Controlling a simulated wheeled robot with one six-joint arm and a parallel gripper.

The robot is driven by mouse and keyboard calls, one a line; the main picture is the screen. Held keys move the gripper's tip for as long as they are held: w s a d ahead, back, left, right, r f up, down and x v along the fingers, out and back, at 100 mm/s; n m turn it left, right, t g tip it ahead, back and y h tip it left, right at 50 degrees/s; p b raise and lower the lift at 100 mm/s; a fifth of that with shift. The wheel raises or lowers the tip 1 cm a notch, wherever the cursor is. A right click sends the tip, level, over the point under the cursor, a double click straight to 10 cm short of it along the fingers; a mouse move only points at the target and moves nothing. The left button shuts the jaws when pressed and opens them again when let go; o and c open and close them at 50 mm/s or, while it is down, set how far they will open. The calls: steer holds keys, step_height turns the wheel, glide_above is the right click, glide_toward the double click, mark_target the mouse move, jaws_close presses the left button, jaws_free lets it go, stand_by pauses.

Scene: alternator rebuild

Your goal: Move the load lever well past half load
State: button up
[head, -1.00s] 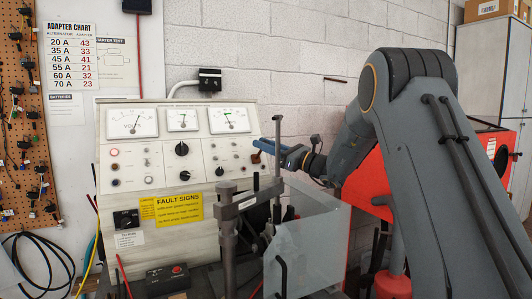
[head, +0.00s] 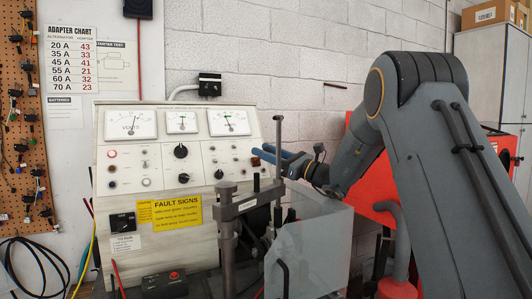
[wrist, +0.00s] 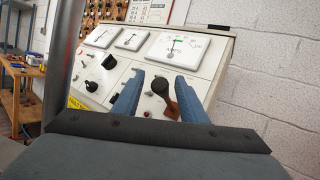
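The load lever, a brown lever with a dark round knob (wrist: 160,86), stands out from the right part of the test bench's sloping panel (head: 150,185). In the wrist view it shows between my gripper's two blue fingers (wrist: 160,78), with visible gaps on both sides. My gripper is open and holds nothing. In the head view the gripper (head: 260,151) reaches in from the right, with its tips in front of the panel's right edge. There the lever is mostly hidden by the fingers. I cannot tell how deep the lever sits between them.
Three gauges line the panel's top, with the ammeter (head: 229,122) rightmost. A grey clamp post (head: 228,225) and a thin upright rod (head: 278,145) stand before the panel near my gripper. A clear guard (head: 310,250) is below my arm. A red cabinet (head: 372,180) stands behind.

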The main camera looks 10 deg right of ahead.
steer(key=b+v, duration=0.2)
steer(key=v, duration=0.5)
steer(key=shift+s+d, duration=0.25)
steer(key=shift+d, duration=0.05)
steer(key=shift+f, duration=0.1)
